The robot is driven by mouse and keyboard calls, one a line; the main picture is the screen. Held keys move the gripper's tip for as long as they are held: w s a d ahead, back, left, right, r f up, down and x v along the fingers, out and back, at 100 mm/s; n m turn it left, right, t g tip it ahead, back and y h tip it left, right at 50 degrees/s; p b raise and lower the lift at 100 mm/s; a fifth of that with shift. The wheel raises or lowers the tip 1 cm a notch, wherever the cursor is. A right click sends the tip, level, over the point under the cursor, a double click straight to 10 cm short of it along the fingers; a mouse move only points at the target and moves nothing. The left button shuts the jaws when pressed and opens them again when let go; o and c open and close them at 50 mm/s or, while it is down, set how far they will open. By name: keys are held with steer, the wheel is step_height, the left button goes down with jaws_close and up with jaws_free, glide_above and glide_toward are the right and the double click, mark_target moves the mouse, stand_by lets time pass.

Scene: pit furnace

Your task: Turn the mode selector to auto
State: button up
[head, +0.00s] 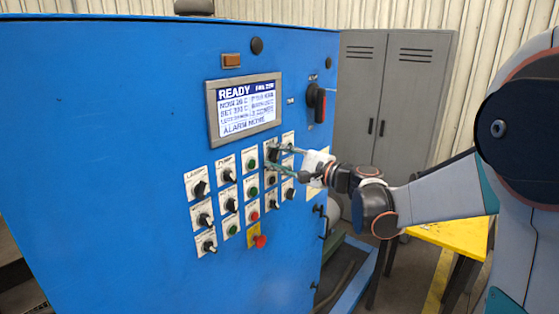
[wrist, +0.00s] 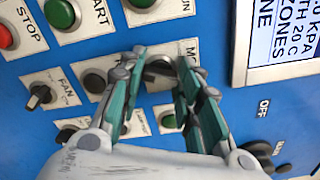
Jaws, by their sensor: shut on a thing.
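The mode selector is a dark rotary knob on a white plate whose visible letters start "MO" in the wrist view (wrist: 160,70). It sits in the top row of the blue panel, below the display, in the head view (head: 272,153). My gripper (head: 277,160) reaches in from the right. In the wrist view my gripper (wrist: 161,66) has its two green-padded fingers on either side of the knob, shut on it. The fingers cover part of the knob and plate, so its pointer direction cannot be read.
The display (head: 243,105) reads READY with ALARM NONE. Several knobs and buttons crowd the panel around my gripper, including a fan knob (wrist: 40,95) and a red mushroom button (head: 260,241). A red-and-black switch (head: 316,102) is at the upper right. A grey locker (head: 405,95) stands behind.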

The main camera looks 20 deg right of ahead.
steer(key=shift+m, duration=0.6)
steer(key=o, duration=1)
steer(key=shift+o, duration=0.2)
steer(key=v, duration=1.2)
steer(key=shift+a+f, duration=0.1)
